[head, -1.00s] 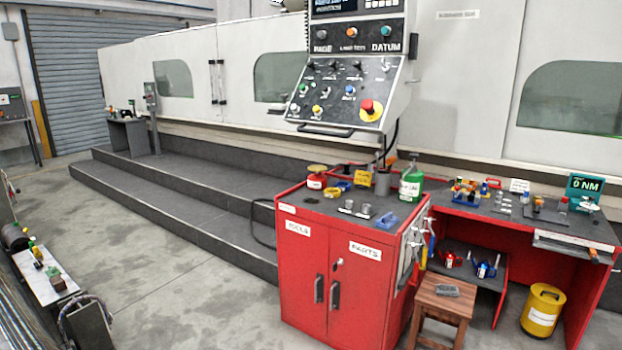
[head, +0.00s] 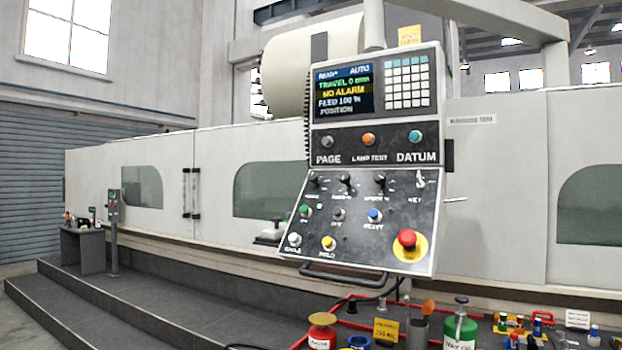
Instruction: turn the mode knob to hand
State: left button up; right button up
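The control panel (head: 371,215) hangs in the middle of the head view, on a sloped dark face. Its upper row has three small black knobs and a key switch (head: 421,180). The leftmost knob (head: 314,181) appears to be the mode knob; its label is too small to read surely, and its pointer direction cannot be made out. The screen (head: 345,92) above reads READY, AUTO, TRAVEL 0, NO ALARM and FEED 100 %. Neither of my grippers is in view.
A red emergency button (head: 407,238) on yellow sits at the panel's lower right. Several coloured buttons surround the knobs. A handle bar (head: 340,275) runs below. A green container (head: 459,329) and other items stand on the bench beneath. Dark steps (head: 130,305) lie to the left.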

aim_at(313, 178)
jog(key=i+j+z, duration=0.2)
jog(key=i, duration=0.8)
jog(key=l, duration=0.05)
